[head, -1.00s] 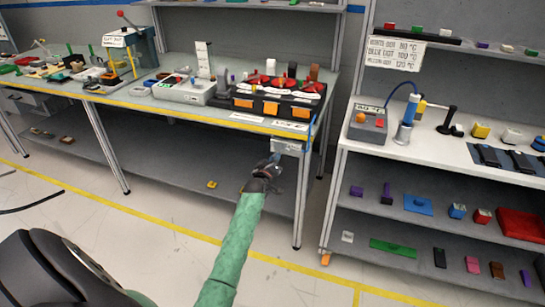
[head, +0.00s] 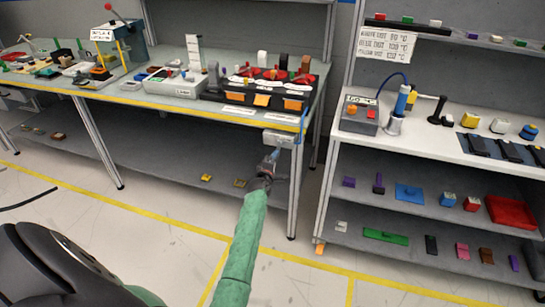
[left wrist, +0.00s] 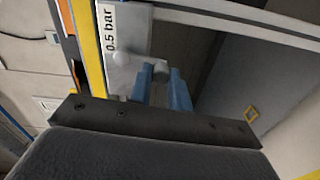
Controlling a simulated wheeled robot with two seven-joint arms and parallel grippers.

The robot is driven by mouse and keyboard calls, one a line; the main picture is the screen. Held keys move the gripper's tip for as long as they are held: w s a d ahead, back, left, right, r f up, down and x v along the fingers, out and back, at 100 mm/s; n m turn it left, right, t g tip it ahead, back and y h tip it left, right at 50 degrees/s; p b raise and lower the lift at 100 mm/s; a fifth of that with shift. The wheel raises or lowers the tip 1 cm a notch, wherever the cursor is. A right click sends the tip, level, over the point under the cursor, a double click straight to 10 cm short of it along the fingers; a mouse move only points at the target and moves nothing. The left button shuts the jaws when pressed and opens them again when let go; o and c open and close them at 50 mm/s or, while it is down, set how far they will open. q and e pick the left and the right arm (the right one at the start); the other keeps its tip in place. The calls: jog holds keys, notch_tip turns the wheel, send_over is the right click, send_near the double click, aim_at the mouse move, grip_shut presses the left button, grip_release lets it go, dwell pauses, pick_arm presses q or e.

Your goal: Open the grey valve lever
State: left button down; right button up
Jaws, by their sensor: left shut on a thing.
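The valve box (head: 279,138) is a pale grey block under the front edge of the long table, near its right end. In the left wrist view the box (left wrist: 131,78) carries a "0.5 bar" label and a round pale knob. The grey valve lever (left wrist: 160,69) shows as a small grey end beside the box. My left gripper (head: 271,157) is just below the box. In the left wrist view its two blue fingers (left wrist: 160,87) are shut on the lever's end. My right gripper is not in view.
The table's yellow front edge (head: 180,105) runs above my gripper, with a table leg (head: 295,195) close to its right. A lower shelf (head: 165,145) lies behind, holding small yellow pieces. A white shelf rack (head: 430,140) stands at right.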

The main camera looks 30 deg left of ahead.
pick_arm(q)
jog(key=shift+d+n, duration=0.25)
jog(key=shift+n, duration=0.35)
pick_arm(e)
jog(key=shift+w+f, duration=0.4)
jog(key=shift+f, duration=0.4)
pick_arm(q)
jog(key=shift+f, duration=0.1)
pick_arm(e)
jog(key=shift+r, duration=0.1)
pick_arm(q)
jog(key=c, duration=1.3)
grip_release()
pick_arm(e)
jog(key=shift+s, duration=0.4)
pick_arm(q)
jog(key=b+v, duration=0.1)
jog(key=v, duration=0.6)
jog(key=shift+s, duration=0.35)
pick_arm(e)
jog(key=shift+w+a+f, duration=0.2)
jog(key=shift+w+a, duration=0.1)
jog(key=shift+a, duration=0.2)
